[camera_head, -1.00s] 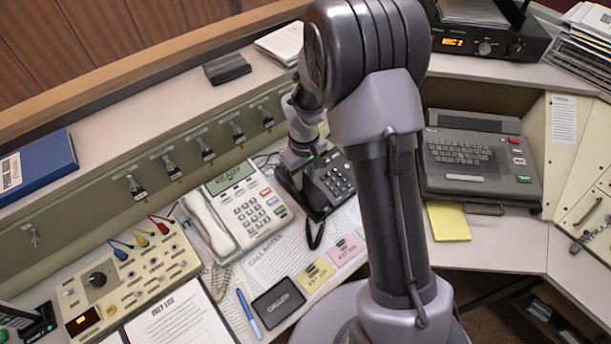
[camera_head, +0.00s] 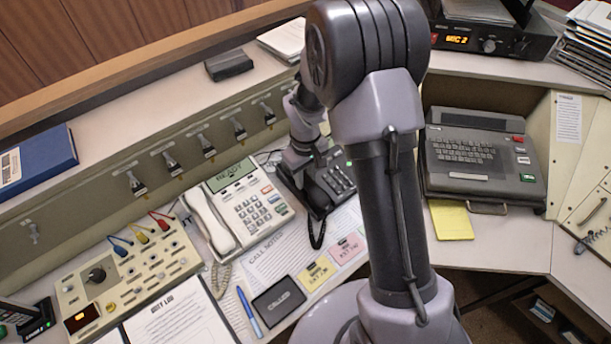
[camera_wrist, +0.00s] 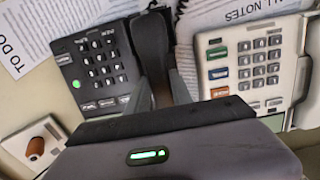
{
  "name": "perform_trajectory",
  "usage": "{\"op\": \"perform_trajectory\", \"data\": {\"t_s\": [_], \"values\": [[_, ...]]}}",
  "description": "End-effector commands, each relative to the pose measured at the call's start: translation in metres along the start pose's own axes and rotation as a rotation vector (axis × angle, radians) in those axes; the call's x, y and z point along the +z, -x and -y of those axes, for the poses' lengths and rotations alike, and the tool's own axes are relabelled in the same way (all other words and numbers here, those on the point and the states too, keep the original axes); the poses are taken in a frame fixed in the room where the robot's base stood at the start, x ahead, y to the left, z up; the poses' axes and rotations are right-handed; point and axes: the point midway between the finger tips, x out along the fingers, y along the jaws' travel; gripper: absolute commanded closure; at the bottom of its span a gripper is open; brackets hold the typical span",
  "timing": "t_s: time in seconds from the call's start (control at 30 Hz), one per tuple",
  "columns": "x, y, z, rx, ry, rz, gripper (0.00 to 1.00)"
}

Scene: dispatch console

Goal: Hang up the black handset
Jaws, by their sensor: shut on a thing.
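The black desk phone (camera_head: 341,180) stands right of the cream phone in the head view. Its keypad also shows at the left of the wrist view (camera_wrist: 98,62). The black handset (camera_wrist: 152,42) lies lengthwise along the side of this keypad, between the two phones in the wrist view. My gripper (camera_wrist: 160,88) is shut on the black handset, one grey finger on each side.
The cream phone (camera_head: 250,208), with its own handset on, stands close to the left. A row of toggle switches (camera_head: 205,145) lines the panel behind. Papers and notes (camera_head: 318,272) lie in front.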

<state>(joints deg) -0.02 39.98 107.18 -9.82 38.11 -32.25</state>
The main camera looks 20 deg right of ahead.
Motion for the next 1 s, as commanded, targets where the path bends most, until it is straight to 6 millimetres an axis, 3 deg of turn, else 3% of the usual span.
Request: {"op": "perform_trajectory", "data": {"t_s": [1.0], "values": [[-0.0006, -0.0065, 0.0002, 0.0, 0.0, 0.0, 1.0]]}}
